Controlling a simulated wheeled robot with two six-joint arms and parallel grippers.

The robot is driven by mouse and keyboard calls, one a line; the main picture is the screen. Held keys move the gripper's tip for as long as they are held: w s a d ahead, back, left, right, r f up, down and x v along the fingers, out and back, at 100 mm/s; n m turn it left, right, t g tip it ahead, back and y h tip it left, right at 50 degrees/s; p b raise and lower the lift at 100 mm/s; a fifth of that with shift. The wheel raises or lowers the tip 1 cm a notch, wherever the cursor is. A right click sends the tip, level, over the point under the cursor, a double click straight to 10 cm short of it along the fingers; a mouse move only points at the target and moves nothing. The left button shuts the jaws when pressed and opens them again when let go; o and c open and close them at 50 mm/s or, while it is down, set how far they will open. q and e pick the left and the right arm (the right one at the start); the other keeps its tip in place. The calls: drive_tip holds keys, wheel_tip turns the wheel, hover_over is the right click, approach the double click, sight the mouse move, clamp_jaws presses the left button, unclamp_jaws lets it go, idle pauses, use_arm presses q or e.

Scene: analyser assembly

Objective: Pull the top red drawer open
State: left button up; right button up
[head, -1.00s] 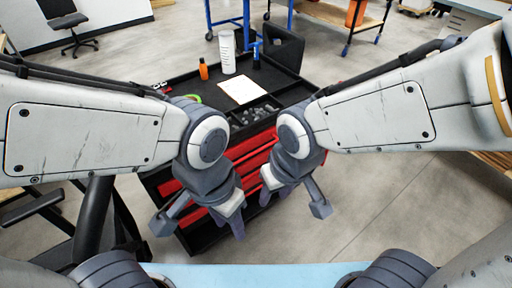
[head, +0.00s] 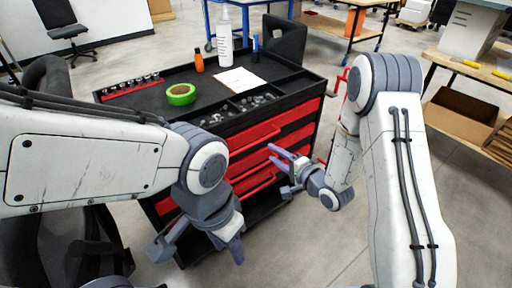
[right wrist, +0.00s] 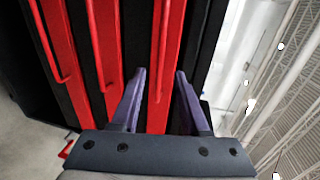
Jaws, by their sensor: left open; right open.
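The tool cart (head: 292,85) has a black top and red drawers on its front. The top red drawer (head: 296,118) looks closed, with a red bar handle (head: 256,141). In the right wrist view the drawers stand as vertical red strips. There the rightmost bar handle (right wrist: 165,45) lines up between my right gripper's fingers (right wrist: 160,75). My right gripper (head: 279,157) is open, empty and in front of the drawers; I cannot tell how far its tips are from the handle. My left gripper (head: 205,248) is open and empty, low before the cart's left side.
On the cart top are green tape (head: 181,94), an orange bottle (head: 199,62), a white bottle (head: 224,35), a sheet (head: 240,79) and a socket rail (head: 130,88). A bench with a cardboard box (head: 462,112) stands right. The floor (head: 330,240) before the cart is clear.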

sight(257, 143)
drive_tip(key=x, duration=1)
drive_tip(key=shift+r, duration=0.1)
clamp_jaws()
idle(1.1)
